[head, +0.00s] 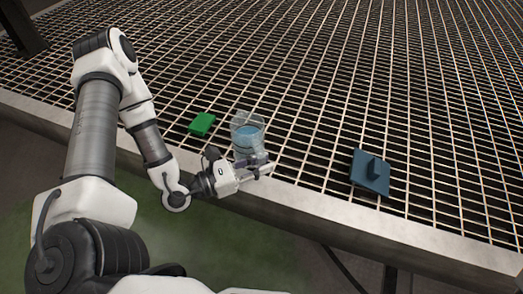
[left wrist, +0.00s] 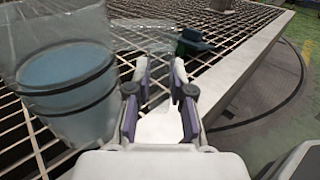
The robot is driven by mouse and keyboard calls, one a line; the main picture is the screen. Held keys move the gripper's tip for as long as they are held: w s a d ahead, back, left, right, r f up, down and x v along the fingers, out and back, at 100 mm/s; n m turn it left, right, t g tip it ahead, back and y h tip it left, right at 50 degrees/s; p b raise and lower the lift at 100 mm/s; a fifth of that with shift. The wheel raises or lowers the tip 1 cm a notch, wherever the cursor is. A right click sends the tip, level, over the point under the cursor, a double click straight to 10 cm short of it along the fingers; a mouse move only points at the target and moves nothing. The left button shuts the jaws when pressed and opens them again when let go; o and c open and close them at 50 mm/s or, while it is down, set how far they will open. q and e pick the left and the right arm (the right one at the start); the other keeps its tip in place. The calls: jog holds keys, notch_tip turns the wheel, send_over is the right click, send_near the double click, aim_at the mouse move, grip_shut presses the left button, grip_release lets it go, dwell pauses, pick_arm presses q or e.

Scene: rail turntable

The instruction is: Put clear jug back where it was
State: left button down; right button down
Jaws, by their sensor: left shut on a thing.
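The clear jug (head: 247,133), with pale blue contents, is upright over the metal grating near its front edge. It fills the left of the left wrist view (left wrist: 65,85). My left gripper (head: 262,168) is at the near side of the jug, shut on it. In the left wrist view its two fingers (left wrist: 160,108) stand right beside the jug's body. The clear part between the fingers is hard to make out, and I cannot tell whether the jug's base touches the grating. My right gripper is not in view.
A green block (head: 202,124) lies on the grating (head: 300,60) left of the jug. A dark blue plate with an upright grip (head: 369,172) lies to the right. The pale front rim (head: 330,222) borders the grating. The grating behind the jug is clear.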

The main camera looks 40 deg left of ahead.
aim_at(263, 143)
pick_arm(q)
jog(key=w+a, duration=0.1)
jog(key=w, duration=0.1)
jog(key=w+a, duration=0.1)
jog(key=w, duration=0.1)
jog(key=w+a+b, duration=0.1)
jog(key=w, duration=0.1)
jog(key=shift+w+a+f, duration=0.2)
jog(key=shift+a+f, duration=0.1)
jog(key=shift+a, duration=0.1)
jog(key=f+b, duration=0.2)
jog(key=w+f+b, duration=0.1)
jog(key=f, duration=0.1)
jog(key=shift+a, duration=0.3)
jog(key=shift+r, duration=0.25)
jog(key=shift+f, duration=0.15)
jog(key=c, duration=1)
grip_release()
jog(key=shift+c, duration=0.2)
